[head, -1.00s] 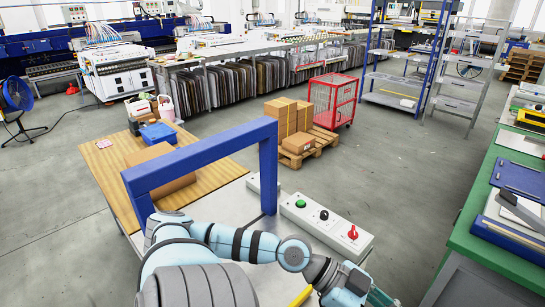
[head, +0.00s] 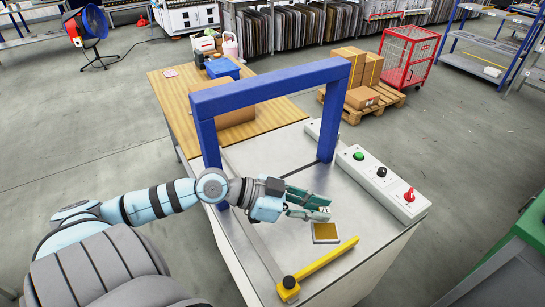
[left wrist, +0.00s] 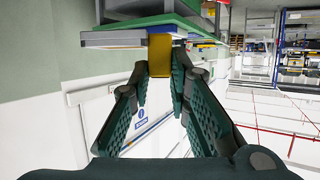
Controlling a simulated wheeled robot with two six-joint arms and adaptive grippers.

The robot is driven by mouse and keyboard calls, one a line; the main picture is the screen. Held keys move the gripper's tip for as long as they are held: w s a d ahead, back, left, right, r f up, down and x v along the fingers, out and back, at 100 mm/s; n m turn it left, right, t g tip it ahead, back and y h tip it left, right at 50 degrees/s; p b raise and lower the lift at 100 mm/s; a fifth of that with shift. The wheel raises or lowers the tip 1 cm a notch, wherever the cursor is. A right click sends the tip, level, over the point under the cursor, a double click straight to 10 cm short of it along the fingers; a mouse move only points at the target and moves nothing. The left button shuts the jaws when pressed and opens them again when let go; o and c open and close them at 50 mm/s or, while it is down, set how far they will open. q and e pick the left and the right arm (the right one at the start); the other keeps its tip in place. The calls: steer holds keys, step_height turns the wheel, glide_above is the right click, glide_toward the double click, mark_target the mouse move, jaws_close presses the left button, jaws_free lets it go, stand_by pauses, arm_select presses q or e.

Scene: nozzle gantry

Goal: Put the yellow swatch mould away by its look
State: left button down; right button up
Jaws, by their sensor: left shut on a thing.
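My left gripper (head: 325,208) reaches from the left over the grey worktop (head: 375,225), in front of the blue gantry frame. It is shut on the yellow swatch mould, which shows as a plain yellow piece (left wrist: 160,57) between the fingertips in the left wrist view. In the head view the fingers mostly hide what they hold. A square plate with a golden face and pale rim (head: 326,232) shows just below the fingertips; it looks flat on the worktop, but I cannot tell whether they touch. My right gripper is not in view.
The blue gantry frame (head: 270,90) stands across the worktop. A control box (head: 382,184) with green, black and red controls lies to the right. A yellow bar (head: 325,268) lies near the front. A green bench (head: 520,240) stands at the far right.

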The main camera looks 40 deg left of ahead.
arm_select(q)
steer(key=w+a+f+n+t+y+b, duration=0.35)
steer(key=w+a+n+y+b, duration=0.3)
steer(key=w+a, duration=0.6)
steer(key=shift+t, duration=0.25)
steer(key=f+b, duration=0.2)
steer(key=f, duration=0.4)
steer(key=f+b, duration=0.2)
steer(key=f, duration=0.4)
steer(key=f+b, duration=0.2)
steer(key=f, duration=0.4)
steer(key=shift+w, duration=0.25)
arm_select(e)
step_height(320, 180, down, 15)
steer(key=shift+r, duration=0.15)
arm_select(q)
steer(key=shift+f+b, duration=0.15)
steer(key=shift+b, duration=0.15)
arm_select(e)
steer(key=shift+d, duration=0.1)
arm_select(q)
steer(key=c, duration=1.9)
jaws_free()
steer(key=o, duration=0.4)
